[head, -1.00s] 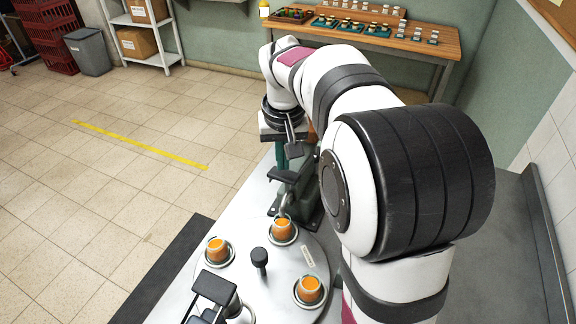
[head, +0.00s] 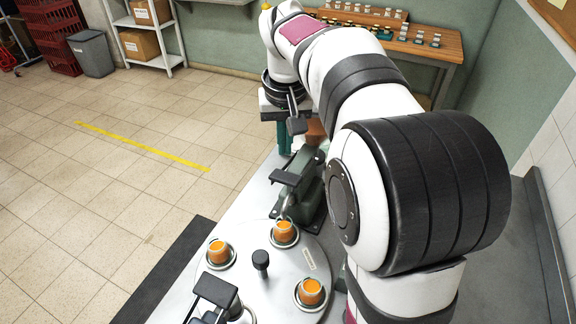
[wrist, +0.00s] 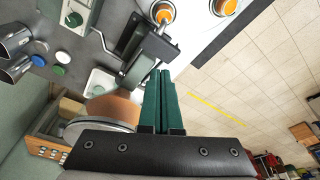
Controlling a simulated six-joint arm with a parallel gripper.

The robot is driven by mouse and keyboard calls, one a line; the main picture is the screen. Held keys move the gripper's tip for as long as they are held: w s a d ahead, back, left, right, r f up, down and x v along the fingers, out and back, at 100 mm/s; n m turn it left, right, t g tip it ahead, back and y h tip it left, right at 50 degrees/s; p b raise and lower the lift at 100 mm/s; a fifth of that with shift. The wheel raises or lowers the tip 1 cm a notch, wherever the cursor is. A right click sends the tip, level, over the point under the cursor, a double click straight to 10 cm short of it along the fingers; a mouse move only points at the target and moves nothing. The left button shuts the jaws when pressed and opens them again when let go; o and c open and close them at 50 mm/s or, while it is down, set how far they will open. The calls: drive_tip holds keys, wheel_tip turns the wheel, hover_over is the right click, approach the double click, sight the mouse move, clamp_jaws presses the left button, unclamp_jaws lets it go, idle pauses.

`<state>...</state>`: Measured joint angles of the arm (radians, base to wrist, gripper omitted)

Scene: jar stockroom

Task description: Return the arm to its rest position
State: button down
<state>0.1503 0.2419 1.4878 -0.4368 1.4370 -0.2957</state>
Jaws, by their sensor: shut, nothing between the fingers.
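My gripper (head: 284,138) hangs from the raised arm past the far end of the worktop in the head view, partly hidden behind my own arm. In the wrist view its two green fingers (wrist: 160,103) lie side by side, shut with nothing between them. It is apart from the dark green press-like machine (head: 309,192) that stands on the worktop, nearer the camera.
A round turntable (head: 276,262) on the worktop carries jars with orange contents (head: 283,232) and a black central knob (head: 260,260). A wooden bench (head: 430,48) with small jars stands at the back.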

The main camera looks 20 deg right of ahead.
drive_tip(key=shift+s, duration=0.1)
idle(0.3)
drive_tip(key=s+a+f+m, duration=0.1)
drive_tip(key=s+a+f, duration=0.2)
drive_tip(key=s, duration=0.6)
drive_tip(key=s+a+f+g+y, duration=0.1)
drive_tip(key=s+a+f, duration=0.2)
drive_tip(key=s, duration=0.7)
drive_tip(key=s+a+f+m+g+y, duration=0.1)
drive_tip(key=s+a+f, duration=0.2)
drive_tip(key=s, duration=0.7)
drive_tip(key=shift+a+m, duration=0.3)
drive_tip(key=shift+a, duration=0.4)
